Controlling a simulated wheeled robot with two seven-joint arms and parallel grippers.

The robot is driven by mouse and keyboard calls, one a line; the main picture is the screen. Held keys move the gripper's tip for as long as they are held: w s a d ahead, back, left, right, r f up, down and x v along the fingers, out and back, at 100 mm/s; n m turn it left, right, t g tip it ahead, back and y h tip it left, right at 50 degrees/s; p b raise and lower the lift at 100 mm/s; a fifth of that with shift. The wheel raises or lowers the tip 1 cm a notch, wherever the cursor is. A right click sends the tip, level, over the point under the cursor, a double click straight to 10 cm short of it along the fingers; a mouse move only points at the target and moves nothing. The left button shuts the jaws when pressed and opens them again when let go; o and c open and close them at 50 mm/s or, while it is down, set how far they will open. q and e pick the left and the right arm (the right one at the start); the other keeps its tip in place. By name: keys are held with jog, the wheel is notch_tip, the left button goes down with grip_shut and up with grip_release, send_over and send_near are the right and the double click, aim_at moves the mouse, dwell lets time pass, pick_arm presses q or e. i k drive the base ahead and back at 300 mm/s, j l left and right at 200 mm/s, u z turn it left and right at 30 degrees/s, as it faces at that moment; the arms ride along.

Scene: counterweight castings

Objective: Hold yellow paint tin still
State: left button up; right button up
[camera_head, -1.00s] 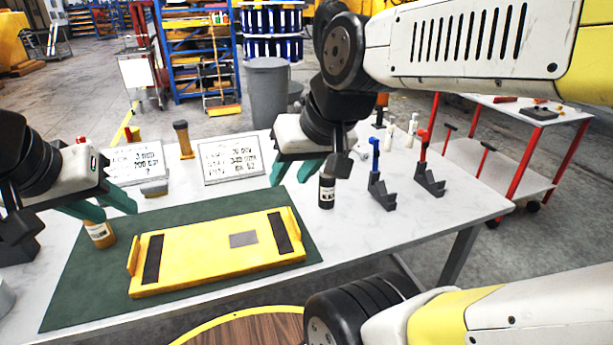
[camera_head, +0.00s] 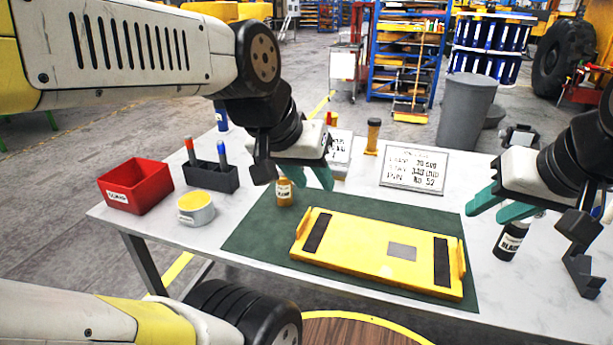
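My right gripper (camera_head: 498,207) is open and empty at the right, near a black bottle (camera_head: 510,240).
A red bin (camera_head: 136,186) and a dark holder (camera_head: 211,178) with markers stand near the tin. A yellow casting (camera_head: 375,252) lies on the green mat (camera_head: 250,235). Lettered signs (camera_head: 414,170) stand behind. The table's left edge is close to the tin.

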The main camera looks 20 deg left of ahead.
aim_at(285, 186)
jog(key=j+z, duration=0.15)
jog(key=j, duration=0.35)
jog(key=j+z, duration=0.15)
jog(key=j, duration=0.35)
jog(key=j+z, duration=0.2)
jog(key=j, duration=0.3)
jog(key=k+j+z, duration=0.15)
jog(key=j, duration=0.3)
jog(key=j+z, duration=0.15)
jog(key=j, duration=0.35)
jog(key=k+j+z, duration=0.15)
jog(key=j, duration=0.3)
jog(key=k+j+z, duration=0.15)
jog(key=j, duration=0.35)
